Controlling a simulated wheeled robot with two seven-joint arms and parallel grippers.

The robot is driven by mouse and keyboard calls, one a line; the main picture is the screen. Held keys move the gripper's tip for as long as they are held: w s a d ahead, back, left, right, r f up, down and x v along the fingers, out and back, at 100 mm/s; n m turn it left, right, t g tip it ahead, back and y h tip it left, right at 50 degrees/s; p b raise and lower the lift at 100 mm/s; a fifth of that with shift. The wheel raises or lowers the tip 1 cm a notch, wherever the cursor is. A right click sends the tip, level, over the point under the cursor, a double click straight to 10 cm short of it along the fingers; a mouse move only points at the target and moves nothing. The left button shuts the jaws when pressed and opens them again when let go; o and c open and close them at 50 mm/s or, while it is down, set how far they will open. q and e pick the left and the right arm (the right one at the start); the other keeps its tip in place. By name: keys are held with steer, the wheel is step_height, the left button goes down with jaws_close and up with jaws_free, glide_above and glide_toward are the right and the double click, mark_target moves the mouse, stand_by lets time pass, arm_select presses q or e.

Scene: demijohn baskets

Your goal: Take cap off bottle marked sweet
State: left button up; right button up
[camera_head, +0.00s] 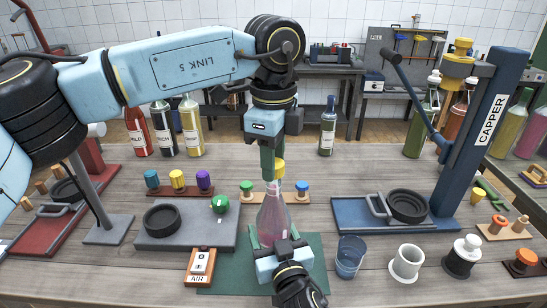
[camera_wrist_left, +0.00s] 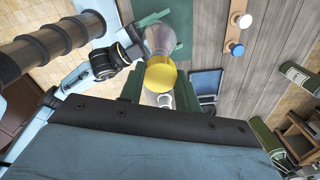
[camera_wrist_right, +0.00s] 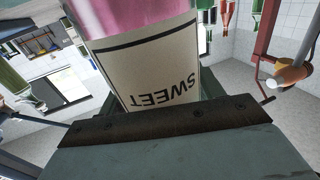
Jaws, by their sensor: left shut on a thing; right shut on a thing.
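The pink bottle (camera_head: 273,218) stands upright on a green mat (camera_head: 228,272) at the front middle of the bench. Its label reads SWEET, upside down in the right wrist view (camera_wrist_right: 165,80). My right gripper (camera_head: 281,250) is shut on the bottle's lower body from the front. My left gripper (camera_head: 272,165) points down over the bottle's neck. Whether the cap still touches the neck is unclear.
A grey plate with a black ring (camera_head: 175,219) lies left of the bottle, with an AIR box (camera_head: 200,266) in front. A blue cup (camera_head: 350,255) and white cup (camera_head: 406,262) stand right. The blue capper (camera_head: 480,135) rises at the right. Several bottles stand behind.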

arm_select(q)
steer(key=shift+r, duration=0.15)
steer(key=shift+r, duration=0.95)
steer(key=shift+r, duration=2)
arm_select(e)
steer(key=o, duration=2)
steer(key=shift+c, duration=0.2)
